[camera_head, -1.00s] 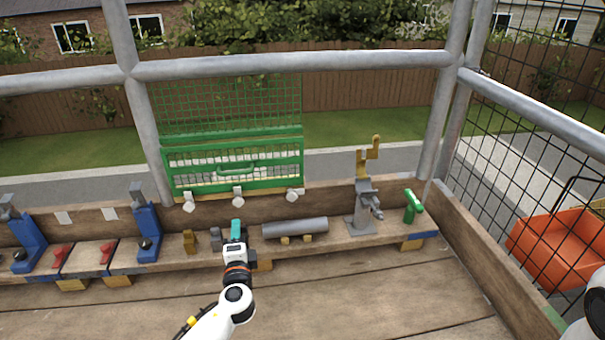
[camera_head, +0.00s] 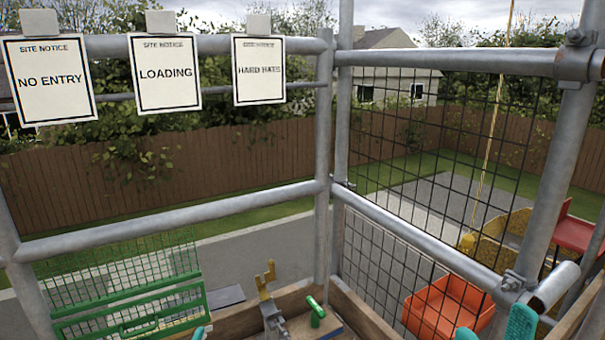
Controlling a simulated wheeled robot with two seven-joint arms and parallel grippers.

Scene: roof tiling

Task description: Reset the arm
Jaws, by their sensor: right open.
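My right gripper (camera_head: 494,328) shows at the bottom right edge as two teal fingertips set well apart. It is open, and nothing is seen between them. The rest of my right arm is out of the picture. A teal tip of my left gripper (camera_head: 199,333) just shows at the bottom edge, beside the green mesh crate. Its jaws are cut off, so I cannot tell if they are open or shut.
A green mesh crate (camera_head: 130,316), a grey tool with a yellow top (camera_head: 268,285) and a green-handled tool (camera_head: 316,312) stand along the bottom. Scaffold rails (camera_head: 170,219) and wire mesh (camera_head: 440,150) enclose the platform. An orange barrow tray (camera_head: 447,308) is outside.

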